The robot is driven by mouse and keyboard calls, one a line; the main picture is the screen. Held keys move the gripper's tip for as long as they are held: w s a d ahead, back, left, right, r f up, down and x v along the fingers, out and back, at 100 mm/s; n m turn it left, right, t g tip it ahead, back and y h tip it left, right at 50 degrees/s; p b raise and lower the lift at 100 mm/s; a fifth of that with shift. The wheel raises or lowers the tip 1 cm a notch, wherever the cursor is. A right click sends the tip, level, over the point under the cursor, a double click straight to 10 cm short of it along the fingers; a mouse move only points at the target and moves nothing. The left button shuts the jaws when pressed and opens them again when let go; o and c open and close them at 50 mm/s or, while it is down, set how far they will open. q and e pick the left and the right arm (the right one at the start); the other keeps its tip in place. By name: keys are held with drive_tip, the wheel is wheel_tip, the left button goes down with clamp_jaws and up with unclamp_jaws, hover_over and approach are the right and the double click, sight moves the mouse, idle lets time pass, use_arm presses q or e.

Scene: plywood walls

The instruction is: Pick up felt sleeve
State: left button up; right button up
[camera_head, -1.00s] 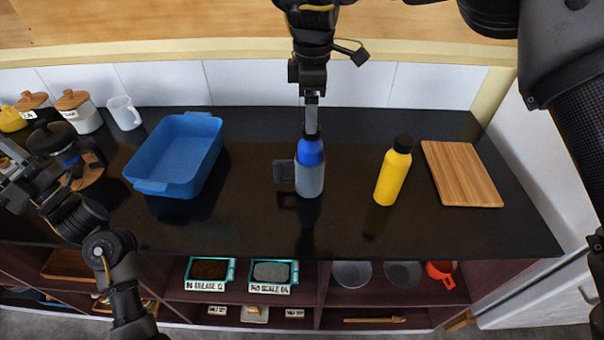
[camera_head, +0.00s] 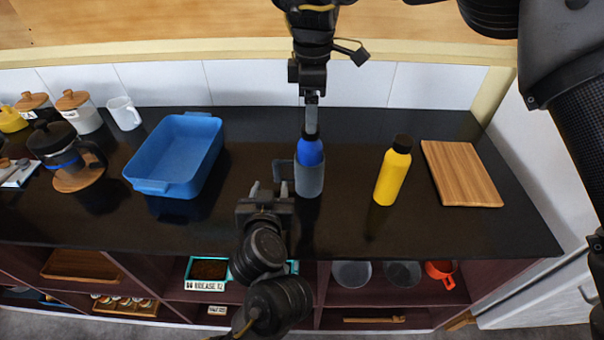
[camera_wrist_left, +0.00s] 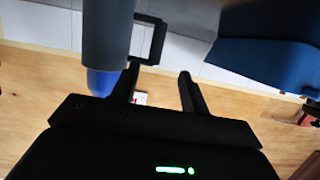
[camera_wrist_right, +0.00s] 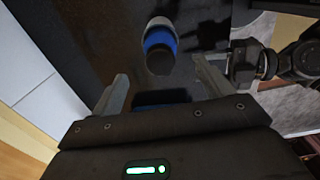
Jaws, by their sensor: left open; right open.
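The grey felt sleeve (camera_head: 309,182) stands upright around the lower part of a blue bottle (camera_head: 309,152) with a dark cap. A dark square loop (camera_head: 283,168) sticks out from its left side. The sleeve (camera_wrist_left: 104,35) and its loop (camera_wrist_left: 158,42) also show in the left wrist view. My left gripper (camera_head: 270,188) is open and empty in front of the loop; whether a finger touches it is unclear. My right gripper (camera_head: 312,118) is open above the bottle's cap, pointing down. In the right wrist view, the bottle (camera_wrist_right: 160,40) appears between and beyond its fingers.
The black counter (camera_head: 345,215) is clear in front of the yellow bottle.

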sight(276, 163)
use_arm(q)
drive_tip(key=shift+s+d+f, duration=0.1)
drive_tip(key=shift+d, duration=0.25)
drive_tip(key=x, duration=1.2)
clamp_jaws()
wheel_tip(276, 163, up, 10)
wheel_tip(276, 163, down, 6)
drive_tip(key=shift+a+f, duration=0.1)
drive_tip(key=shift+f, duration=0.4)
idle(0.4)
